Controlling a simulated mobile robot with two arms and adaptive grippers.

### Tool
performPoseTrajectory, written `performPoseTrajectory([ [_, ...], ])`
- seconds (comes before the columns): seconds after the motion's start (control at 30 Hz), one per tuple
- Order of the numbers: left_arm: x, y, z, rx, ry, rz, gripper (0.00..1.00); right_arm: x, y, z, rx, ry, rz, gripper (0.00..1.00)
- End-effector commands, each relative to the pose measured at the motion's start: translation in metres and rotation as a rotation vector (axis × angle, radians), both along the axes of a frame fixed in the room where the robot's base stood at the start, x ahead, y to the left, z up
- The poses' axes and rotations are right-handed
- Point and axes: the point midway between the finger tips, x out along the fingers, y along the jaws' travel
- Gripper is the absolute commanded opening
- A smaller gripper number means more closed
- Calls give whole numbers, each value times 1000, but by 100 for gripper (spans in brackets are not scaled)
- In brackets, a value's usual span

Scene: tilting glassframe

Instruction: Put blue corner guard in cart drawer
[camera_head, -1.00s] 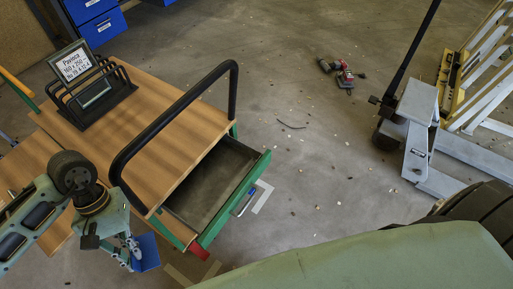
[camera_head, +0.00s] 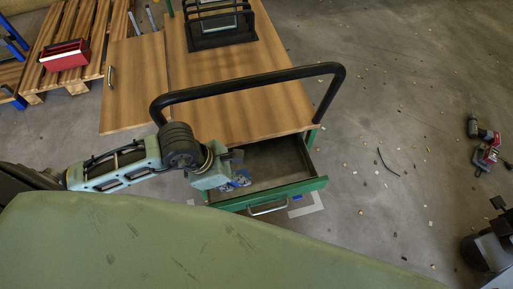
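The cart drawer (camera_head: 270,168) is pulled open at the front of the wooden-topped cart, with a green front panel and metal handle. My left gripper (camera_head: 238,182) reaches in from the left and is over the drawer's left part, near its front edge. Small blue patches (camera_head: 243,177) show at its fingers. I cannot tell whether they are the blue corner guard or finger parts, nor whether the fingers are closed. The visible drawer floor looks bare; its left part is hidden by the gripper.
The cart's black handle bar (camera_head: 250,82) arches above the drawer. A black rack (camera_head: 218,36) stands on the cart top (camera_head: 240,95). A red toolbox (camera_head: 65,55) is on pallets at upper left. Red tools (camera_head: 486,150) lie on the floor at right. Floor right of the cart is mostly free.

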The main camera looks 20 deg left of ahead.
Motion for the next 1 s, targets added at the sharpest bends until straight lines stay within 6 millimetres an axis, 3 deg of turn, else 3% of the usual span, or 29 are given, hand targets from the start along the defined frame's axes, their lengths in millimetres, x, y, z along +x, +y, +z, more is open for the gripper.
performPoseTrajectory([
  [0.17, 7, -1, -4, -1, 3, 78, 0, -12, -13, -1, -16, 20, 1, 40],
  [0.5, 79, -16, -47, -1, 5, 81, 0, -15, -20, 2, -24, 22, -3, 40],
  [0.7, 108, -22, -66, 0, 4, 78, 0, -11, -19, 2, -23, 17, -3, 40],
  [0.87, 114, -23, -75, 1, 7, 77, 0, -9, -17, 2, -20, 14, -3, 40],
  [1.0, 113, -23, -96, 1, 9, 78, 0, -8, -14, 3, -17, 13, -2, 40],
])
